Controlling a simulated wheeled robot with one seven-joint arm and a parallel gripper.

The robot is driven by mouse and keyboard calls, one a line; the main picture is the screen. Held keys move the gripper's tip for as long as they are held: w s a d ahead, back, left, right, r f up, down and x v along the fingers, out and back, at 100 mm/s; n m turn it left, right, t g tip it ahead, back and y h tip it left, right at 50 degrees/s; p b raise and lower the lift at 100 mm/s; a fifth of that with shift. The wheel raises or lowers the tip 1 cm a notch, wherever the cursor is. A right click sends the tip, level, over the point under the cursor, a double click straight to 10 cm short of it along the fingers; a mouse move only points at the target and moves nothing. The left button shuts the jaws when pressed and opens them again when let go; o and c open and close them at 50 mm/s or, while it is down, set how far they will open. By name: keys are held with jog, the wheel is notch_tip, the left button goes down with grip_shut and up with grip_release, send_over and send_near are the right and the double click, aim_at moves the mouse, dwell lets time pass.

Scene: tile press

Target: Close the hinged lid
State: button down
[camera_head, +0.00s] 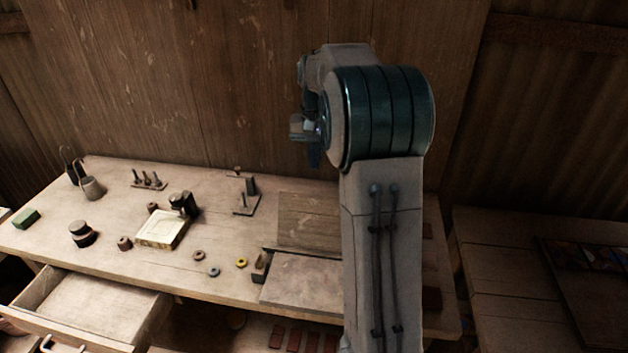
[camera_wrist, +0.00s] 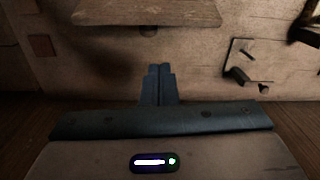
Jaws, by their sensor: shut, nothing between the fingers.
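The hinged lid (camera_head: 308,220) is a brown wooden panel on the workbench. It appears to stand raised at the back edge of a flat, lighter box or base (camera_head: 303,282); its exact angle is hard to tell. My arm hides the right side of both. My gripper (camera_head: 315,158) is above and behind the lid, apart from it, with its fingers partly hidden by my arm. In the wrist view my gripper (camera_wrist: 159,68) has its two fingers together and empty. A wooden board at the top of that view (camera_wrist: 148,12), likely the lid, is clear of the fingertips.
A small metal stand (camera_head: 245,197) is left of the lid. A small dark block (camera_head: 260,268) sits at the base's left edge. Rings, a pale tray (camera_head: 148,240) and cups are further left. An open drawer (camera_head: 95,308) juts out at the front left. A plank wall rises behind.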

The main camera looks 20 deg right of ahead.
aim_at(317, 220)
notch_tip(317, 220, down, 9)
jog(key=p, duration=0.3)
jog(key=shift+s+d+f+m+p, duration=0.2)
jog(key=shift+s+d+m+p, duration=0.1)
jog(key=shift+s+m+p, duration=0.1)
dwell(0.3)
jog(key=shift+s+b, duration=0.1)
jog(key=shift+b, duration=0.3)
